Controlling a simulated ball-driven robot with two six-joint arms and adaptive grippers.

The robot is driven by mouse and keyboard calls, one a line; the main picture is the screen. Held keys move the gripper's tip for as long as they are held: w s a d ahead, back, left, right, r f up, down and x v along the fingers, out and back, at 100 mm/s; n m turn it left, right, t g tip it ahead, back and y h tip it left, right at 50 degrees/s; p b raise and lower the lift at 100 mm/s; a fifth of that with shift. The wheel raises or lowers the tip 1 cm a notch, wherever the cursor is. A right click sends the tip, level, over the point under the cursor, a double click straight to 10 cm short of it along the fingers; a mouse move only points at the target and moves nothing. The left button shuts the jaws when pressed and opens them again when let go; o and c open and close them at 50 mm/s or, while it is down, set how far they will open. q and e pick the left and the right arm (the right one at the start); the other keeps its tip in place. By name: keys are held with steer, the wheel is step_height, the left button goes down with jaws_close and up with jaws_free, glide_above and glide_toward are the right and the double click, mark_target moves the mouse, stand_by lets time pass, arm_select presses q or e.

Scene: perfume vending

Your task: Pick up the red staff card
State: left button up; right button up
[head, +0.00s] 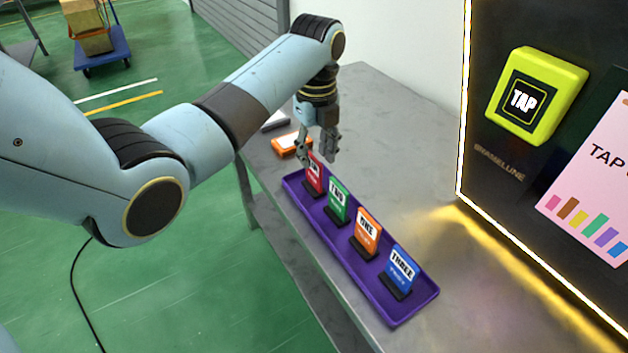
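The red staff card (314,180) stands upright at the far left end of the purple tray (392,317) on the grey table. Its top edge is partly hidden by my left gripper (318,158). My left gripper points down right above the red card, with its fingers spread apart on either side of the card's top. I cannot tell whether a finger touches the card. My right gripper is not in view.
The green card (338,198), orange card (367,232) and blue card (401,268) stand in a row in the tray. An orange object (287,146) lies behind it. The dark machine with a yellow TAP reader (536,96) stands at right. The table (390,130) is clear between.

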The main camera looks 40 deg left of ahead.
mark_target(314, 186)
arm_select(q)
steer(key=f, duration=0.2)
steer(key=f+b, duration=0.1)
steer(key=f, duration=0.1)
steer(key=f+b, duration=0.1)
steer(key=f, duration=0.1)
steer(key=shift+s+a+f, duration=0.1)
steer(key=shift+s+f, duration=0.15)
steer(key=shift+f, duration=0.05)
steer(key=shift+r, duration=0.1)
jaws_close()
